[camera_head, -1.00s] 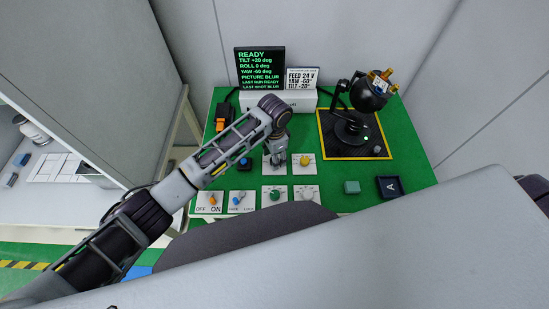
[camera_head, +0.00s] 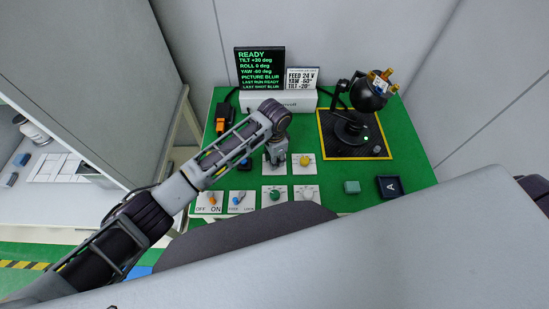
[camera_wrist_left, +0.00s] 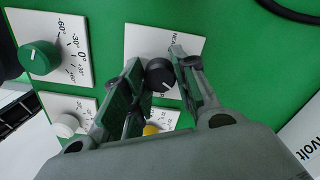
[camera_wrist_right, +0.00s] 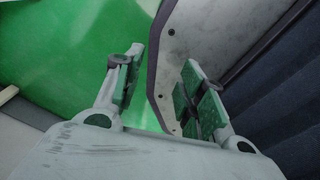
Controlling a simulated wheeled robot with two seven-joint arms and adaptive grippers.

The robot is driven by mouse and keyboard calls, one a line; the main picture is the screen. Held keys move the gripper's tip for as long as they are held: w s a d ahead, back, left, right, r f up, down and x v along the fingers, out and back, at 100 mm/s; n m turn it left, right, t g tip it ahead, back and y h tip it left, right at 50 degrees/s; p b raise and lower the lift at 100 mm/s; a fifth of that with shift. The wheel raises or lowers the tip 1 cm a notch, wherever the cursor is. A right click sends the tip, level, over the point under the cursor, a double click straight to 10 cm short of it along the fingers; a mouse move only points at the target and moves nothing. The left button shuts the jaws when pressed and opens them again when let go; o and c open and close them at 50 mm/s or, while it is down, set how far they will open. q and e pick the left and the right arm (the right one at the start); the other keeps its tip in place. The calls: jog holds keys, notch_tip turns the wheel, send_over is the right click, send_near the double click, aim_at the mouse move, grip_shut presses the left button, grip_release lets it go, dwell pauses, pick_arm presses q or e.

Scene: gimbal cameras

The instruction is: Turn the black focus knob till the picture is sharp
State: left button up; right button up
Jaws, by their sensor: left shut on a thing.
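The black focus knob (camera_wrist_left: 159,76) sits on a white plate (camera_wrist_left: 143,38) and shows between the fingers of my left gripper (camera_wrist_left: 157,62) in the left wrist view. The gripper is shut on it. In the head view my left gripper (camera_head: 277,157) covers the knob from above. The dark screen (camera_head: 260,68) reads READY, TILT +20 deg, ROLL 0 deg, YAW -60 deg and PICTURE BLUR. The black gimbal camera (camera_head: 369,93) stands at the back right. My right gripper (camera_wrist_right: 155,85) is open in the right wrist view, with a pale panel edge between its fingers.
A yellow knob (camera_head: 304,160), a green knob (camera_head: 275,194) and a white knob (camera_head: 307,193) sit close by. Two switches (camera_head: 211,200) (camera_head: 239,200) are at the front left.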

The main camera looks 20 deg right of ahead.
pick_arm(q)
jog(key=shift+r+p, duration=0.1)
jog(key=shift+p, duration=0.25)
jog(key=shift+n+p, duration=0.6)
jog(key=shift+p, duration=0.05)
jog(key=n+p, duration=0.2)
jog(key=p, duration=0.1)
jog(key=shift+r, duration=0.1)
jog(key=shift+n+p, duration=0.4)
jog(key=shift+p, duration=0.2)
jog(key=shift+n+p, duration=0.95)
jog(key=shift+n, duration=0.05)
pick_arm(e)
notch_tip(320, 180, up, 8)
jog(key=shift+s+d, duration=0.15)
jog(key=shift+d, duration=0.15)
jog(key=shift+r, duration=0.1)
jog(key=shift+a, duration=0.15)
pick_arm(q)
jog(key=o, duration=1)
pick_arm(e)
jog(key=shift+a, duration=0.25)
